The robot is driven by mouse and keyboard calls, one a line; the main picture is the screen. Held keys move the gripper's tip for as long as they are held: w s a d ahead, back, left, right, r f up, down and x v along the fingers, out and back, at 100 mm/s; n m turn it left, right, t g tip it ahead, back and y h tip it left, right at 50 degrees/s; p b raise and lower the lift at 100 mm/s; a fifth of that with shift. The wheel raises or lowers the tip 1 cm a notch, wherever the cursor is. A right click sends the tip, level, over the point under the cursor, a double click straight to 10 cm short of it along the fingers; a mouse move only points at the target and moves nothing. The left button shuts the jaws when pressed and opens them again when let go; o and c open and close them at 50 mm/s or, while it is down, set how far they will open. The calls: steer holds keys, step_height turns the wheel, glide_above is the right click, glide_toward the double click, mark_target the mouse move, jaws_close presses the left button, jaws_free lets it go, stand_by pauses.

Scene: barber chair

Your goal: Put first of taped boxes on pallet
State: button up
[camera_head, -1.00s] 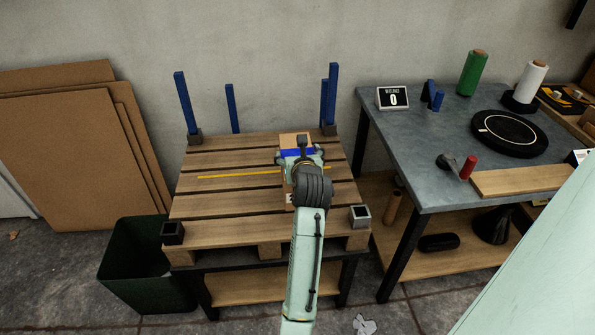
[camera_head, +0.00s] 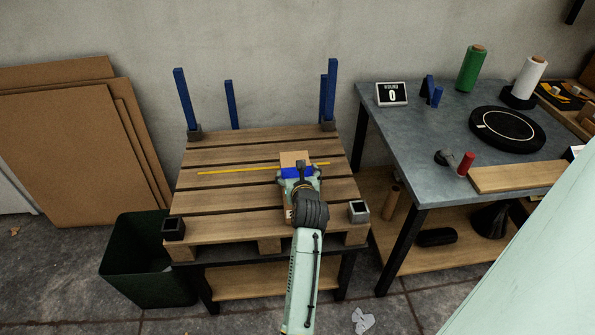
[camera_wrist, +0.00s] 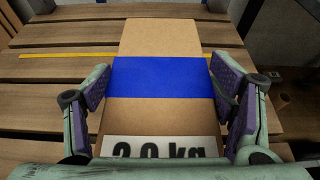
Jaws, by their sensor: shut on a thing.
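A cardboard box (camera_head: 294,158) with a band of blue tape lies between the fingers of my gripper (camera_head: 298,174). In the wrist view the box (camera_wrist: 170,38) fills the middle, with the blue tape across it and a white label reading "2.0 kg", partly cut off. My gripper (camera_wrist: 163,100) is shut on the box, with a finger at each side. The wooden pallet (camera_head: 230,205) lies below, on a dark-framed stand. The box is over its right front part; I cannot tell whether it touches the slats. My arm hides the near end of the box.
A yellow line (camera_head: 240,171) crosses the pallet. Blue posts (camera_head: 184,98) stand at its back corners, and empty sockets (camera_head: 173,228) sit at the front corners. The pallet's left side is clear. A grey workbench (camera_head: 420,150) stands right, a green bin (camera_head: 150,262) left.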

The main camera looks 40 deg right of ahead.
steer(key=o, duration=1.9)
steer(key=shift+r, duration=0.1)
steer(key=shift+o, duration=0.2)
steer(key=b+v, duration=0.1)
steer(key=v, duration=1.1)
steer(key=shift+b, duration=0.35)
